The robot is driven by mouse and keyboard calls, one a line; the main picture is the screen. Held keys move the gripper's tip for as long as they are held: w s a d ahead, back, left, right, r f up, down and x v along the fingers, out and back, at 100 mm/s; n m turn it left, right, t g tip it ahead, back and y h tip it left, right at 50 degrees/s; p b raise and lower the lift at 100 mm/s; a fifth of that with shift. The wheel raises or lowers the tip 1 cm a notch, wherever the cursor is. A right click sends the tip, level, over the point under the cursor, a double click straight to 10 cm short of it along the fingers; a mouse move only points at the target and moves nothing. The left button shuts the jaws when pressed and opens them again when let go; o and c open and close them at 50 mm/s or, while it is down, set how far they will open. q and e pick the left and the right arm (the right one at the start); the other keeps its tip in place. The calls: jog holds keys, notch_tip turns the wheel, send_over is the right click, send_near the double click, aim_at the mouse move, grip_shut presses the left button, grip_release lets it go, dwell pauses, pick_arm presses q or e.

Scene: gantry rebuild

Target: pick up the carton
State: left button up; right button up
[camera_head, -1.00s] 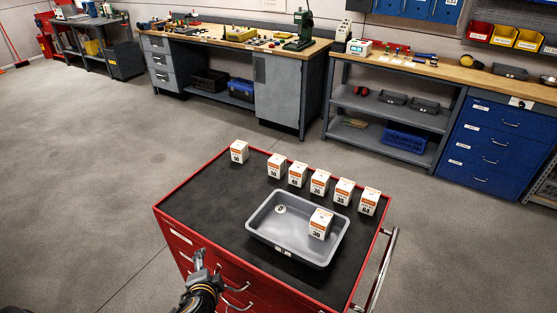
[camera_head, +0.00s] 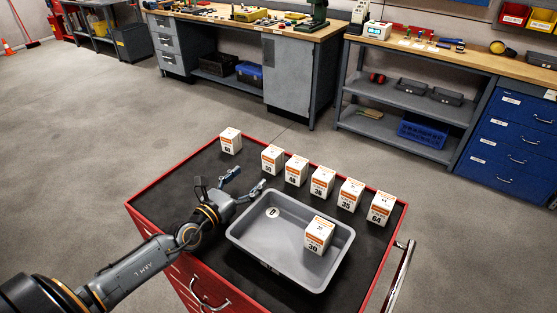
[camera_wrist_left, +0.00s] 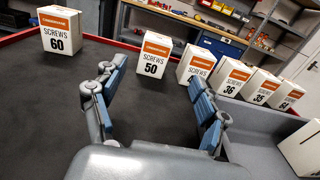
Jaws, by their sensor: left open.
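Several white cartons with orange bands stand upright along the far side of the black cabinet top. They include carton 60 (camera_head: 231,141) at the left, carton 50 (camera_head: 272,159), and carton 64 (camera_head: 380,209) at the right. Carton 30 (camera_head: 319,235) stands inside the grey tray (camera_head: 240,240). My left gripper (camera_head: 246,180) is open and empty, low over the top, left of the tray and short of carton 50. In the left wrist view, carton 50 (camera_wrist_left: 154,55) shows beyond and between the open fingers (camera_wrist_left: 158,85). Which carton is meant cannot be told. My right gripper is out of view.
The red cabinet (camera_head: 140,215) has a raised rim around its top. The tray's near wall lies right of my left gripper. Workbenches (camera_head: 260,30) stand farther back.

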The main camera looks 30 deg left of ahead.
aim_at(268, 158)
pick_arm(q)
jog(key=shift+w+d+r, duration=0.1)
jog(key=shift+w+r, duration=0.1)
jog(key=shift+w, duration=0.2)
jog(key=w, duration=0.3)
jog(key=shift+d, duration=0.3)
jog(key=w, duration=0.3)
jog(key=shift+w+d+f+b, duration=0.15)
jog(key=shift+w+d+b, duration=0.05)
jog(key=shift+w+b, duration=0.15)
jog(key=shift+w, duration=0.35)
jog(key=w+b, duration=0.2)
jog(key=w, duration=0.3)
jog(key=shift+d+b, duration=0.1)
jog(key=shift+b, duration=0.25)
jog(key=shift+s, duration=0.1)
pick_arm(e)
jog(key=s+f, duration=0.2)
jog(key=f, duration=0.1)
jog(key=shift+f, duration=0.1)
pick_arm(q)
jog(key=shift+c, duration=0.9)
jog(key=c, duration=1.1)
jog(key=shift+c, duration=0.3)
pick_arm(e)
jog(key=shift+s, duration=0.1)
